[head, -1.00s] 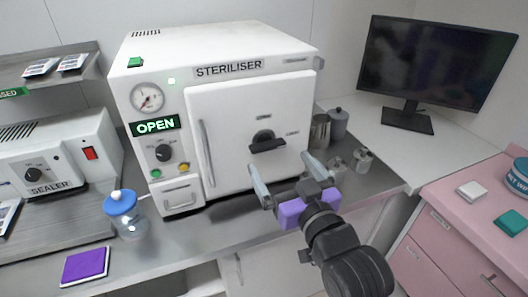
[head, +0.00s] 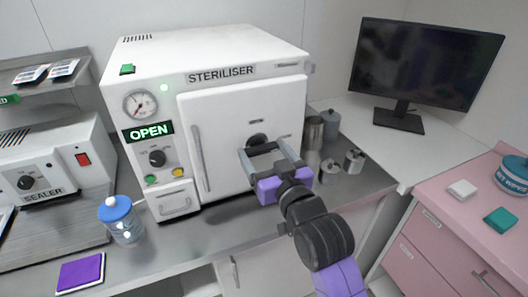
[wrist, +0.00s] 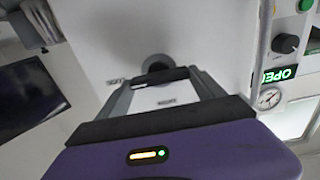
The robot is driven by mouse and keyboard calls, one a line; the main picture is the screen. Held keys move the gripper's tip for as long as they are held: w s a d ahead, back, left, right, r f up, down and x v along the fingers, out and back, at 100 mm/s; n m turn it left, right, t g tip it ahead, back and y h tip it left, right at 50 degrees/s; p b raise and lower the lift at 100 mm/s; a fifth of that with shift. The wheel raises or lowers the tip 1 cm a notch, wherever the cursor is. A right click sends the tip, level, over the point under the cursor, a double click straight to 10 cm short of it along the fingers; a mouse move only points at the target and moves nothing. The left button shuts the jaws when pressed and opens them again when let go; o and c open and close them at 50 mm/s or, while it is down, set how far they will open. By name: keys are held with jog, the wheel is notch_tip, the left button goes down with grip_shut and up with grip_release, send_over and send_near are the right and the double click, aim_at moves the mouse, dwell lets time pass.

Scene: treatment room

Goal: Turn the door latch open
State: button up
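The door latch (head: 257,141) is a black round boss with a black bar handle, on the white steriliser door (head: 222,125). The door looks closed, and the display (head: 149,132) reads OPEN in green. My gripper (head: 262,149) is at the latch, its two grey fingers at either end of the bar. In the wrist view the latch's round boss (wrist: 158,63) shows just beyond the bar, and the bar spans the gap between my fingertips (wrist: 161,78). The fingers appear closed onto the bar's ends. The bar lies roughly level in the head view, partly covered by the fingers.
The long vertical door handle (head: 199,158) stands left of the latch. Metal canisters (head: 330,172) stand on the counter to the right. A blue-lidded jar (head: 120,220) and a purple pad (head: 81,272) are at the left. The monitor (head: 425,65) is at the back right.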

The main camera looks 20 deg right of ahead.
jog(key=c, duration=0.6)
jog(key=shift+n, duration=0.3)
jog(key=n+p, duration=0.1)
jog(key=n, duration=0.5)
jog(key=shift+a+n+p, duration=0.1)
jog(key=shift+n+p, duration=0.2)
jog(key=shift+p, duration=0.1)
jog(key=n+p, duration=0.1)
jog(key=n, duration=0.4)
jog(key=shift+a+f, duration=0.1)
jog(key=n, duration=0.5)
jog(key=shift+f+n+p, duration=0.15)
jog(key=shift+n+p, duration=0.2)
jog(key=shift+n, duration=0.05)
